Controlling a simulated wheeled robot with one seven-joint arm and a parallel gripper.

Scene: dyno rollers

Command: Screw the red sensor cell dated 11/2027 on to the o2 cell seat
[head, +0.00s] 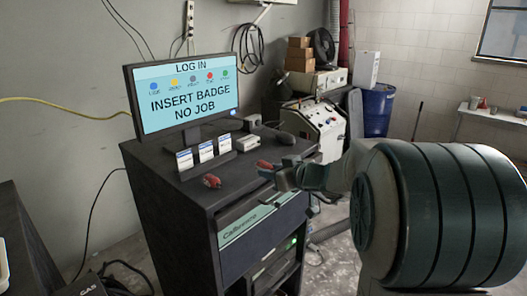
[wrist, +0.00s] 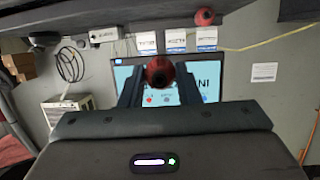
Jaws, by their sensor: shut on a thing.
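My gripper (head: 272,171) is shut on a red sensor cell (head: 264,165), held above the right part of the dark cabinet's top. In the wrist view the held red cell (wrist: 158,72) sits between the two dark fingers, its round end facing the camera. A second red cell (head: 211,181) lies on the cabinet top near the front left edge; it also shows in the wrist view (wrist: 204,17). No date can be read on either cell. I cannot make out the o2 cell seat in these views.
The dark cabinet (head: 165,205) carries a monitor (head: 185,95) reading "INSERT BADGE NO JOB", a rack of white cards (head: 206,151), a small pale box (head: 247,143) and a dark mouse-like object (head: 285,138). A white wheeled machine (head: 322,128) and blue drum (head: 377,110) stand behind.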

